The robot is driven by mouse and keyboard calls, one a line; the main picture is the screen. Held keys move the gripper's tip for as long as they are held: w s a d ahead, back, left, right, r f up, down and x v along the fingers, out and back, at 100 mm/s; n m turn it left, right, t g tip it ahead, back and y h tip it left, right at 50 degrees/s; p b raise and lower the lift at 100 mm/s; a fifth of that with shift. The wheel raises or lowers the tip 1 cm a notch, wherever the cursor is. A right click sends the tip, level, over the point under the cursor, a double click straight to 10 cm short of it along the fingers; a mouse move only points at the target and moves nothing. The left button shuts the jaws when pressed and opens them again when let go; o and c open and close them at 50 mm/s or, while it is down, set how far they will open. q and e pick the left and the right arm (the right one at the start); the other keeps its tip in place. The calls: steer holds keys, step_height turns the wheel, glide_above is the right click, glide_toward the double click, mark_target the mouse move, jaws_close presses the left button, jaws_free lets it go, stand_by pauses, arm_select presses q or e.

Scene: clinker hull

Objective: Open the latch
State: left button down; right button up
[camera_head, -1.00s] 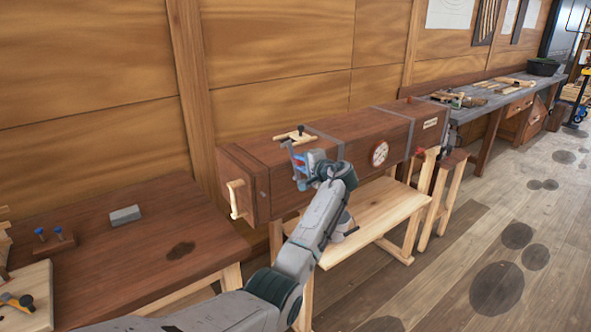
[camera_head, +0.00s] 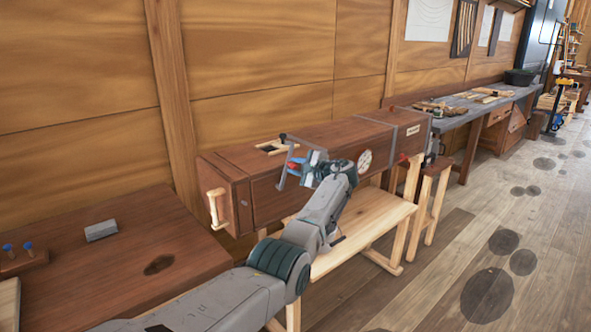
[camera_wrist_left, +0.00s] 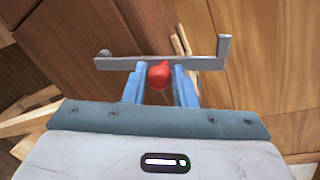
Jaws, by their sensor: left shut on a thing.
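A long dark-brown wooden chest (camera_head: 218,163) lies along the wall in the head view. The latch shows as a grey metal bar (camera_head: 284,168) with bent ends, in front of the chest's long side. The bar also spans the left wrist view (camera_wrist_left: 208,64), with a red knob (camera_wrist_left: 160,73) at its middle. My left gripper (camera_head: 294,168) is at the bar. Its blue fingers (camera_wrist_left: 159,82) are shut with the red knob between them. The head view hides much of the contact behind my wrist. My right gripper is not in view.
A pale wooden bench (camera_head: 352,240) stands in front of the chest. A brown table (camera_head: 110,240) with a grey block (camera_head: 101,230) is at the left. A grey-topped workbench (camera_head: 462,118) runs along the back right.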

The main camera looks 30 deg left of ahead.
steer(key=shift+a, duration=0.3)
arm_select(q)
steer(key=c, duration=1.2)
jaws_free()
steer(key=shift+d, duration=0.1)
steer(key=b+v, duration=0.3)
steer(key=v, duration=0.7)
steer(key=shift+d, duration=0.3)
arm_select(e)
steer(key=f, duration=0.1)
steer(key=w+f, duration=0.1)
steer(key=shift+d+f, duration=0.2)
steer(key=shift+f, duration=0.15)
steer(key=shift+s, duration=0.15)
